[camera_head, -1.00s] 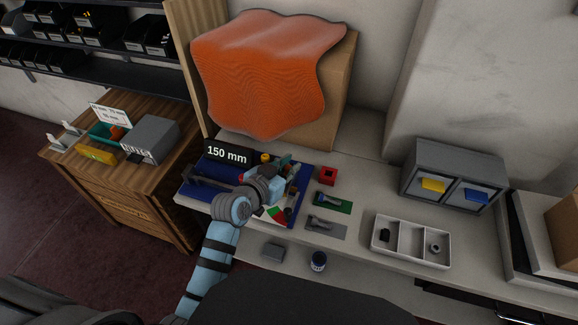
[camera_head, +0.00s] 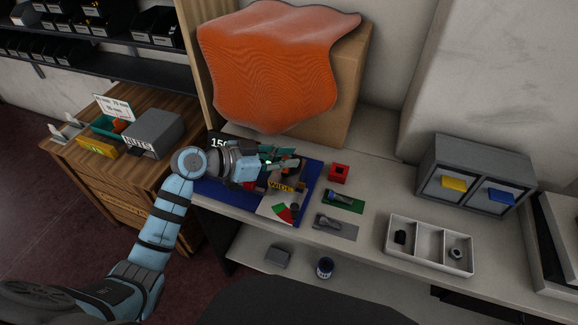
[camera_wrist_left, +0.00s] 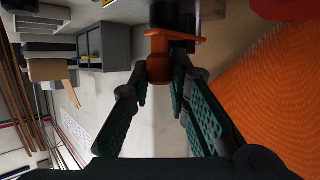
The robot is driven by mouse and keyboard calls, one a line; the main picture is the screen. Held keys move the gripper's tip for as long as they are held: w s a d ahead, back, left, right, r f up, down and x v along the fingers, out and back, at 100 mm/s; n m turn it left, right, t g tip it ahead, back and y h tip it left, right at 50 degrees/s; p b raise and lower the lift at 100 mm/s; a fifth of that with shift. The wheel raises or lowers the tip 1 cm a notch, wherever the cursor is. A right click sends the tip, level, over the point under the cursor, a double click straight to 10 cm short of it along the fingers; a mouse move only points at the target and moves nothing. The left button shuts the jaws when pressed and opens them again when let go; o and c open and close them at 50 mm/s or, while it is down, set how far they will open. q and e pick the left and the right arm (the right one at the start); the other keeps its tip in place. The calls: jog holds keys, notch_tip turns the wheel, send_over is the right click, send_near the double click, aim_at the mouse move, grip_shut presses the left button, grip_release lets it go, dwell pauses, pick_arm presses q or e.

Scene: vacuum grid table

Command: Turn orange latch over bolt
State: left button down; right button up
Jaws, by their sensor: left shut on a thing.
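In the left wrist view, the orange latch (camera_wrist_left: 159,66) is between the fingertips of my left gripper (camera_wrist_left: 163,80), which is shut on it. A flat orange part extends across above the fingertips, with a dark block (camera_wrist_left: 176,16) behind it; I cannot tell if this is the bolt. In the head view, my left gripper (camera_head: 292,160) reaches in from the left, over the back of the blue board (camera_head: 304,214). There the fingers mostly hide the latch, and the bolt cannot be made out. My right gripper is not in view.
Right of the board are a red block (camera_head: 339,173), a green plate (camera_head: 343,202) and a grey plate (camera_head: 334,229). A white divided tray (camera_head: 429,262) and a grey drawer unit (camera_head: 475,178) stand further right. A box under orange cloth (camera_head: 270,75) rises behind.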

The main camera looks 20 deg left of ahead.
pick_arm(q)
jog(key=shift+a+m, duration=0.1)
jog(key=shift+m, duration=0.2)
jog(key=shift+g, duration=0.3)
jog(key=c, duration=1.5)
grip_release()
jog(key=shift+s+a+r, duration=0.1)
jog(key=shift+s+a, duration=0.05)
jog(key=shift+a, duration=0.15)
jog(key=v, duration=1.1)
jog(key=shift+s+a, duration=0.1)
jog(key=shift+s, duration=0.05)
